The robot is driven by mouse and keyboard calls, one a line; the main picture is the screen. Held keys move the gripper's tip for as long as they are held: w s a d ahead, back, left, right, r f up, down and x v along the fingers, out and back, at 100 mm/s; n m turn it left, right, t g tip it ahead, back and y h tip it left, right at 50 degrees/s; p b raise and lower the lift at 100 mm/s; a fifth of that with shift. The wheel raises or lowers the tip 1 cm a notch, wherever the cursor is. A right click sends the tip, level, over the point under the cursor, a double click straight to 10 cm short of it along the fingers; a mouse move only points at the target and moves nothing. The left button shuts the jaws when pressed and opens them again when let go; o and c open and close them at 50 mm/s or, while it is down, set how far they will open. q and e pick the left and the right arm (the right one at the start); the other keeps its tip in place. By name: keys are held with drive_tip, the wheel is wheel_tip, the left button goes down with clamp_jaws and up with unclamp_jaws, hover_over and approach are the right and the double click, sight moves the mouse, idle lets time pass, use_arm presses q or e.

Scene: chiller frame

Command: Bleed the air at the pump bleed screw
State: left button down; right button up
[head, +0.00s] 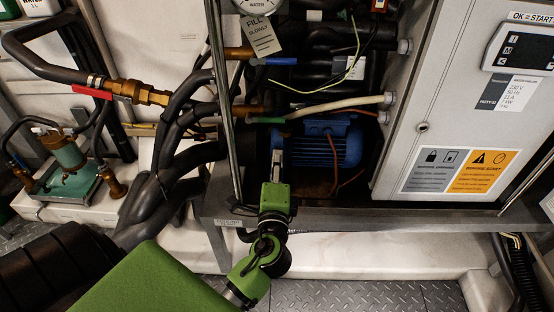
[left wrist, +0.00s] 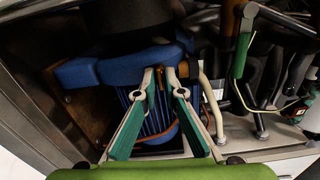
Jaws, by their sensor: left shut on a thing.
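The blue pump (head: 325,148) with a finned motor sits inside the open frame in the head view. It also fills the middle of the left wrist view (left wrist: 110,68). My left gripper (head: 277,160) reaches in at the pump's left side. In the left wrist view its two green-padded fingers (left wrist: 160,73) converge at the pump's blue housing, shut on a small part there. That part, the bleed screw by its place, is mostly hidden between the fingertips. A small brass fitting (left wrist: 183,70) shows just right of the fingertips. My right gripper is not in view.
Dark hoses (head: 180,120) crowd the left of the opening, and a pale pipe (head: 345,103) crosses above the pump. The grey control cabinet (head: 420,100) closes off the right. A tag reading "fill slowly" (head: 262,36) hangs above. A grey sill (head: 340,215) runs below.

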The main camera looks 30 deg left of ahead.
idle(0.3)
use_arm(q)
drive_tip(key=c, duration=2.1)
unclamp_jaws()
drive_tip(key=shift+c, duration=0.2)
drive_tip(key=v, duration=1.2)
